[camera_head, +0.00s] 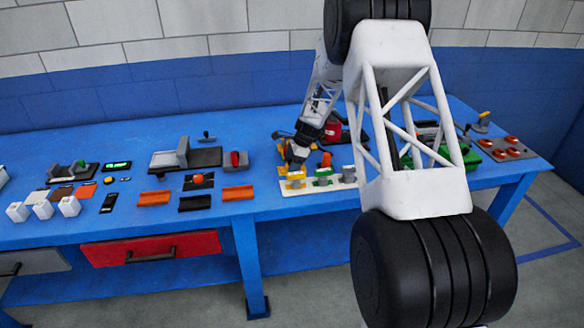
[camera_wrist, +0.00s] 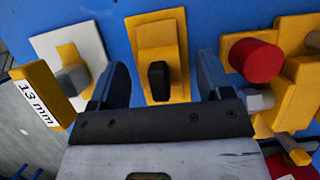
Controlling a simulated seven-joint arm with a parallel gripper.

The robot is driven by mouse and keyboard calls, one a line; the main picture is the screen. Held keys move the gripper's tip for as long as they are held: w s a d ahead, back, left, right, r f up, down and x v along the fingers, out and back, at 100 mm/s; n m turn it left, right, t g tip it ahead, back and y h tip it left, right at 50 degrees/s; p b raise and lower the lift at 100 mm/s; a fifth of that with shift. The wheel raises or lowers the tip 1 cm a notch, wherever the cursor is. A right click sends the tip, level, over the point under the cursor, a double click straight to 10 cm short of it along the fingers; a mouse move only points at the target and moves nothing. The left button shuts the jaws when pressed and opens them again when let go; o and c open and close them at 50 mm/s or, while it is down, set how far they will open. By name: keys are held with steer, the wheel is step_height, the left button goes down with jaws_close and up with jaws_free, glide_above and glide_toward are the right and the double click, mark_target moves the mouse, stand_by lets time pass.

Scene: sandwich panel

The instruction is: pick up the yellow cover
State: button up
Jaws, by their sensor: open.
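My gripper (camera_wrist: 162,68) is open, its two dark fingers apart. In the wrist view a yellow plate (camera_wrist: 146,32) with a black knob (camera_wrist: 158,80) lies between and beyond the fingers. This plate may be the yellow cover; I cannot tell for sure. I see no finger touching it. My arm hides part of the panel.
In the wrist view a pale plate with a grey knob (camera_wrist: 73,79) is left, and a red cylinder (camera_wrist: 256,60) on yellow is right. A yellow "13 mm" block (camera_wrist: 43,95) is near.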

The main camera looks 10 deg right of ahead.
stand_by(0.5)
steer(key=c, duration=1.1)
steer(key=shift+r, duration=0.1)
steer(key=shift+r, duration=4.95)
steer(key=shift+w, duration=0.15)
steer(key=w+d, duration=0.1)
steer(key=w, duration=0.4)
steer(key=w+d+r, duration=0.1)
steer(key=w+d, duration=0.1)
steer(key=w, duration=0.2)
steer(key=w+d+r, duration=0.1)
steer(key=w+d, duration=0.1)
steer(key=w, duration=0.3)
steer(key=shift+w+r, duration=0.2)
steer(key=shift+w, duration=0.15)
